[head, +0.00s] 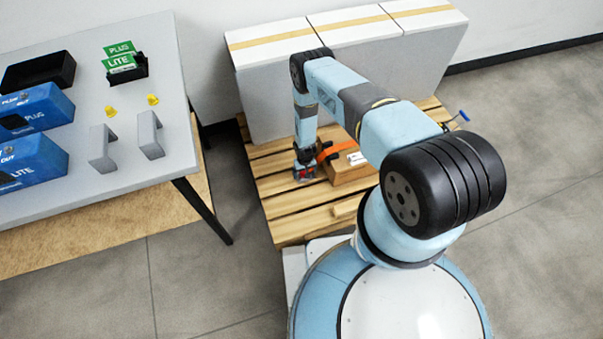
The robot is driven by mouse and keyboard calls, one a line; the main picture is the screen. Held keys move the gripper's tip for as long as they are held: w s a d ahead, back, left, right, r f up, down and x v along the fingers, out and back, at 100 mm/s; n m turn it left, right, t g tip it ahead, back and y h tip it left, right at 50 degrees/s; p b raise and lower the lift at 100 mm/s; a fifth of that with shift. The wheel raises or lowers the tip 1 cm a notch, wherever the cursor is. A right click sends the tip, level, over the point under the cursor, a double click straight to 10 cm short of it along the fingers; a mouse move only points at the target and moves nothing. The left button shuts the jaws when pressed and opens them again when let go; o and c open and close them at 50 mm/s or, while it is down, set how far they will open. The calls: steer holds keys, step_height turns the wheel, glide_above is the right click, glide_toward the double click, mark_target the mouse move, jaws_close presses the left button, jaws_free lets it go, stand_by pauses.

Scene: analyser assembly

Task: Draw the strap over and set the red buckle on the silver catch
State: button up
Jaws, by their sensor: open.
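The orange strap (329,152) lies over the left part of a brown box (347,171) on the wooden pallet (283,205). My gripper (305,175) points down at the left side of the box, low over the pallet slats, and is open. A small red part, which looks like the red buckle (304,174), shows at the fingertips. I cannot tell whether the fingers touch it. The silver catch cannot be made out at this size. My arm hides part of the box and the pallet on the right.
White boxes with tan tape (290,75) stand along the back of the pallet. A grey table (175,95) at the left holds blue boxes (35,110), green cartons, a black tray and grey brackets. A blue-handled tool (462,117) is at the pallet's right. Floor is clear between table and pallet.

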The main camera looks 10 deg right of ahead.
steer(key=shift+w+r, duration=0.15)
steer(key=shift+r, duration=3.35)
